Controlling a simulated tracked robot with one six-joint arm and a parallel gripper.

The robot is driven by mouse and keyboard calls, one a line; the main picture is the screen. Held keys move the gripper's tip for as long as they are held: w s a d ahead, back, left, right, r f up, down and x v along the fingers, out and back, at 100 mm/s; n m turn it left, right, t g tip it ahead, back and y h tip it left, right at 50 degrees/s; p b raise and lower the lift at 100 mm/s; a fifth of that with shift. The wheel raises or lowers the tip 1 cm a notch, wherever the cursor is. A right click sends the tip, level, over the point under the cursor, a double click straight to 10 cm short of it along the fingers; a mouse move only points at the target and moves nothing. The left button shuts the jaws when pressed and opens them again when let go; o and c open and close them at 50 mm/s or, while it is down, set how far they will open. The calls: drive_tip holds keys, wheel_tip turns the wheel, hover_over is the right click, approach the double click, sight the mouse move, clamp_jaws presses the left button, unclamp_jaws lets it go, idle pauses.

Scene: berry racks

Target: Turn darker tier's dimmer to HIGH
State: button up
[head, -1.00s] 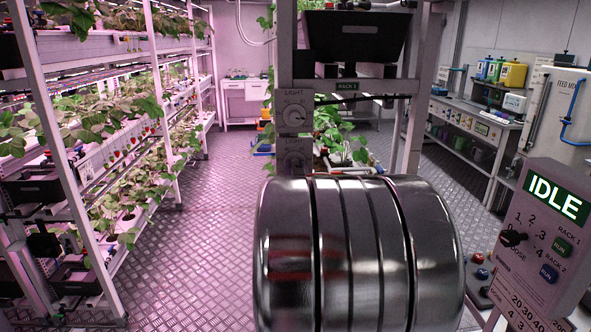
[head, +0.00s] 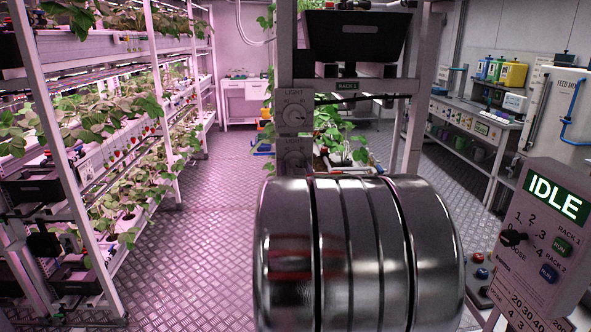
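The upper dimmer (head: 295,114) has a round pale knob under the word LIGHT. The lower dimmer (head: 295,160) has a similar knob just above my metal arm link. Their pointer settings are too small to read. The rack's shelves are mostly out of the frame or hidden, so I cannot tell which tier is darker. My gripper is not in view; a large shiny part of my arm fills the lower centre.
A planted rack (head: 110,150) stands along the left. A control panel (head: 545,235) reading IDLE stands at the lower right. A bench (head: 475,125) and a feed tank (head: 560,120) line the right side. The metal floor (head: 215,235) at centre left is clear.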

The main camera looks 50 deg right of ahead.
idle(0.3)
drive_tip(key=v, duration=1.3)
drive_tip(key=shift+s+a, duration=0.3)
drive_tip(key=w+a+f+n+y, duration=0.2)
drive_tip(key=w+a+f+y, duration=0.2)
drive_tip(key=a, duration=0.5)
drive_tip(key=w+a+f+n+y, duration=0.2)
drive_tip(key=w+a+f+y, duration=0.25)
drive_tip(key=a, duration=0.55)
drive_tip(key=s+a+f+n+g+y, duration=0.2)
drive_tip(key=s+a, duration=0.4)
drive_tip(key=a, duration=0.4)
drive_tip(key=s+a+f+n+g+y, duration=0.1)
drive_tip(key=s+a+n+g+y, duration=0.2)
drive_tip(key=s+a, duration=0.4)
drive_tip(key=a+n+g, duration=0.1)
drive_tip(key=a, duration=0.2)
drive_tip(key=shift+a+f, duration=0.4)
drive_tip(key=shift+s, duration=0.1)
drive_tip(key=shift+c, duration=0.4)
